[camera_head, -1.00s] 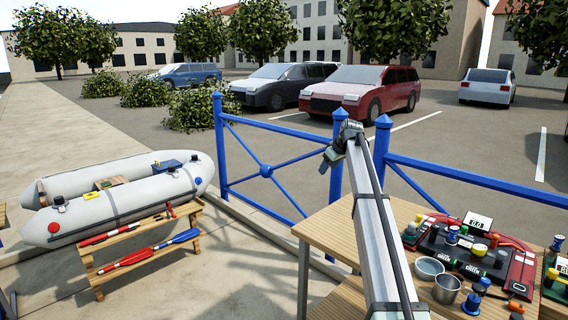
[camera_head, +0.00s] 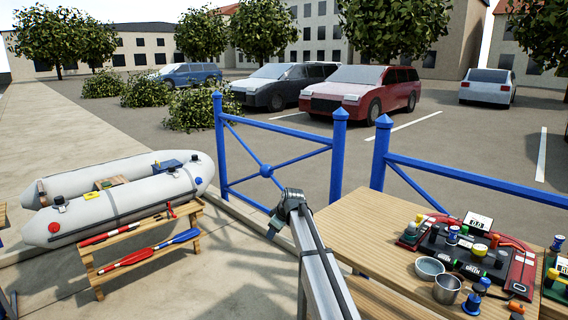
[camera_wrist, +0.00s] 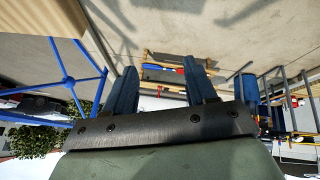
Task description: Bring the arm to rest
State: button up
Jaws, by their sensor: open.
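My gripper shows in the wrist view (camera_wrist: 160,85) with its two dark blue fingers spread apart and nothing between them. Beyond the fingers the wrist view shows pavement and, upside down, the wooden bench with paddles. In the head view my arm reaches up from the bottom edge, left of the wooden table (camera_head: 350,235). Its far end is in front of the blue fence, over open pavement. The fingers are too small and turned away to make out in the head view.
The table at right holds a metal cup (camera_head: 447,289), a bowl (camera_head: 429,268) and a black-and-red device tray (camera_head: 521,272). A blue fence (camera_head: 338,160) stands behind. At left are a grey inflatable boat (camera_head: 130,200) and a bench with paddles (camera_head: 150,250). Pavement between is clear.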

jog(key=s+d+f+m+g+h, duration=0.15)
jog(key=s+d+f, duration=0.25)
jog(key=s+f, duration=0.75)
jog(key=s+d+f+m+g, duration=0.25)
jog(key=s+d+f, duration=0.25)
jog(key=s+f, duration=0.65)
jog(key=s+d+f+m+g+h, duration=0.15)
jog(key=s+d+f, duration=0.25)
jog(key=s+f, duration=0.75)
jog(key=s+d+f+m+g, duration=0.2)
jog(key=s+f, duration=0.2)
jog(key=s, duration=0.8)
jog(key=s+d+f+m+g, duration=0.2)
jog(key=s+f, duration=0.3)
jog(key=s, duration=0.6)
jog(key=s+d+f+m+g, duration=0.2)
jog(key=s+d+f, duration=0.1)
jog(key=s, duration=0.9)
jog(key=shift+s+d+f+m+h, duration=0.15)
jog(key=shift+s+f+m+h, duration=0.2)
jog(key=shift+f, duration=0.5)
